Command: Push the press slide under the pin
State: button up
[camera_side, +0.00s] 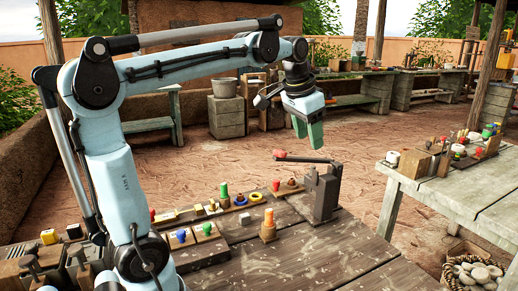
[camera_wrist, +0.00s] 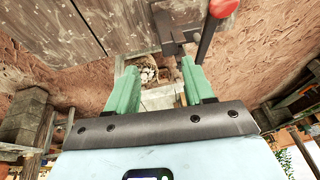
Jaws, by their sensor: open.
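A dark metal press (camera_side: 322,190) stands at the far right corner of the wooden bench. Its lever ends in a red knob (camera_side: 279,153) pointing left. In the wrist view the press (camera_wrist: 167,30) is at the top centre, with the red knob (camera_wrist: 222,6) at the top right. I cannot make out the slide or the pin clearly in either view. My gripper (camera_side: 308,134) is in the air above the press, apart from it, with green fingers pointing down. In the wrist view its fingers (camera_wrist: 158,70) are spread with nothing between them.
The bench (camera_side: 290,262) carries a row of coloured pegs and blocks along its back edge. An orange peg on a wooden block (camera_side: 268,228) stands left of the press. A second table (camera_side: 470,200) is at the right. A basket of stones (camera_side: 475,272) sits below it.

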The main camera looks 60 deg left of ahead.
jog(key=shift+t, duration=0.6)
jog(key=shift+s+d, duration=0.5)
jog(key=shift+d, duration=0.25)
jog(key=shift+s+d, duration=0.55)
jog(key=shift+d, duration=0.25)
jog(key=shift+s+d, duration=0.5)
jog(key=shift+d, duration=0.25)
jog(key=shift+r, duration=0.1)
jog(key=g+h, duration=0.1)
jog(key=g, duration=0.4)
send_over(277, 181)
notch_tip(277, 181, down, 11)
notch_tip(277, 181, down, 12)
jog(key=shift+s+a+f, duration=0.1)
jog(key=shift+c, duration=0.4)
grip_shut()
